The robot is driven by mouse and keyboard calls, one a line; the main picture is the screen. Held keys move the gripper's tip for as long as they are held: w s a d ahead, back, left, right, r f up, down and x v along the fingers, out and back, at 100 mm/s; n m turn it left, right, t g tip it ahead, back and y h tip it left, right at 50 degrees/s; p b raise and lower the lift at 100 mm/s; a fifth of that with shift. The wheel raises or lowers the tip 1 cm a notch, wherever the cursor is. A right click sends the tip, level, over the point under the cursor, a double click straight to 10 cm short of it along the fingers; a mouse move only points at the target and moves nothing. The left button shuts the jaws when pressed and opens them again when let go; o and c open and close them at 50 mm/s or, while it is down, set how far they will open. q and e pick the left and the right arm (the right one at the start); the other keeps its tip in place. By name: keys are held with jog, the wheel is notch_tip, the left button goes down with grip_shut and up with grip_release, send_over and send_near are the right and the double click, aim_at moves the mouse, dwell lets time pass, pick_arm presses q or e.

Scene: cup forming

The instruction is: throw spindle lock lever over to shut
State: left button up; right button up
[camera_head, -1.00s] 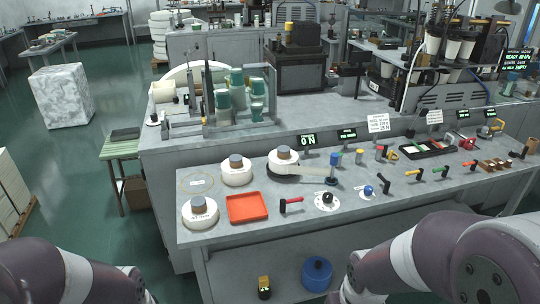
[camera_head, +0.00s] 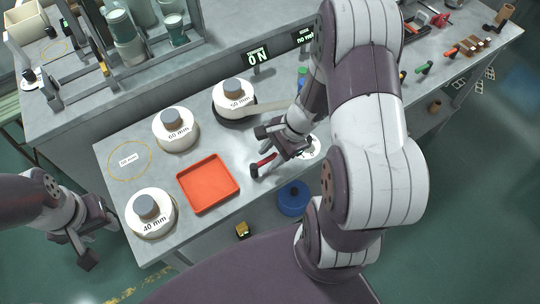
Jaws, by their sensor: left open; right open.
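A small lever with a red handle (camera_head: 265,160) and a black base is on the grey bench, right of the red-orange tray; I take it for the spindle lock lever. My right gripper (camera_head: 281,149) is open and low over the bench, at the right end of the red handle. Its fingers partly hide that end, and I cannot tell whether they touch it. My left gripper (camera_head: 92,244) is open and empty, off the bench's left edge above the floor.
The red-orange tray (camera_head: 208,184) lies between the 40 mm (camera_head: 150,209), 60 mm (camera_head: 175,130) and 50 mm (camera_head: 234,98) white pieces. A white dial (camera_head: 312,149) is partly hidden behind my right gripper. A blue container (camera_head: 293,198) stands below the bench front.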

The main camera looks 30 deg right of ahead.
jog(key=shift+a+f, duration=0.2)
jog(key=shift+f, duration=0.15)
jog(key=shift+w+f, duration=0.2)
jog(key=shift+w, duration=0.25)
jog(key=shift+s, duration=0.2)
grip_shut()
